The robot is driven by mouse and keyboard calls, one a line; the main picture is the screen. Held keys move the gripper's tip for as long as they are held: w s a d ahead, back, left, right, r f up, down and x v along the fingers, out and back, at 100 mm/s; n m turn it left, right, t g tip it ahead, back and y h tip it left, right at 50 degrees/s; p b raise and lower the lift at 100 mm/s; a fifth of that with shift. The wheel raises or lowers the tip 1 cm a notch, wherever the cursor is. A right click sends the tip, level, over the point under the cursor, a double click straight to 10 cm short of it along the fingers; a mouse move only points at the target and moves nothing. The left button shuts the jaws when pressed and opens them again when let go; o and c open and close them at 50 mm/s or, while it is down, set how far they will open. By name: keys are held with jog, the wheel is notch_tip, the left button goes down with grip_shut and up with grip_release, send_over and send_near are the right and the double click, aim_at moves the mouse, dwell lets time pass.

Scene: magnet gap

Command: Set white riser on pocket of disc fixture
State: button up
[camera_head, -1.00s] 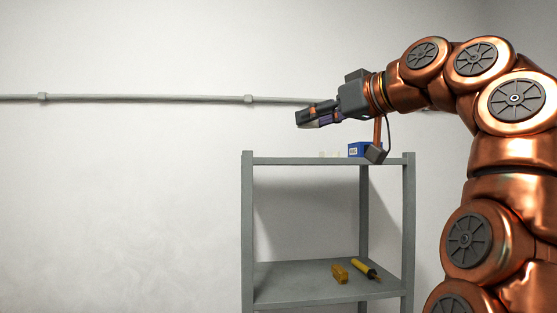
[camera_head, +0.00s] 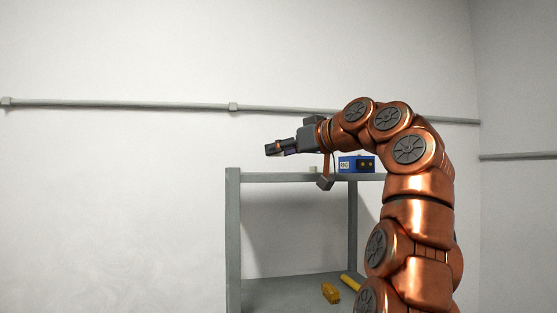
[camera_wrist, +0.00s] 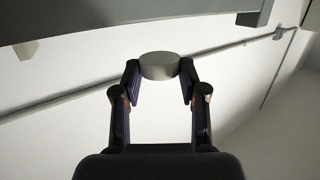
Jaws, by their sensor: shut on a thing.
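The white riser (camera_wrist: 159,66) is a short, pale grey-white round piece in the wrist view. My gripper (camera_wrist: 159,76) is shut on it, one fingertip at each side. In the head view my gripper (camera_head: 272,149) is above the level of the shelf top, over its left part, pointing left. The riser cannot be made out there. I cannot identify the disc fixture or its pocket in either view. A small pale item (camera_head: 312,169) stands on the shelf top, too small to tell what it is.
A grey metal shelf (camera_head: 232,220) stands below my arm. A blue box (camera_head: 346,164) sits on its top. A yellow block (camera_head: 331,292) and a yellow-handled tool (camera_head: 350,283) lie on the lower shelf. A pipe (camera_head: 120,106) runs along the wall. The space left of the shelf is clear.

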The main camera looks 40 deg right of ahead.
jog(key=w, duration=0.1)
jog(key=w+d+p, duration=0.1)
jog(key=w, duration=0.1)
jog(key=shift+w+d+f, duration=0.1)
jog(key=shift+d+f, duration=0.05)
jog(key=shift+f+b, duration=1.7)
jog(key=shift+f, duration=0.05)
jog(key=shift+f, duration=0.2)
jog(key=o, duration=0.9)
jog(key=shift+r, duration=0.2)
jog(key=v, duration=1.2)
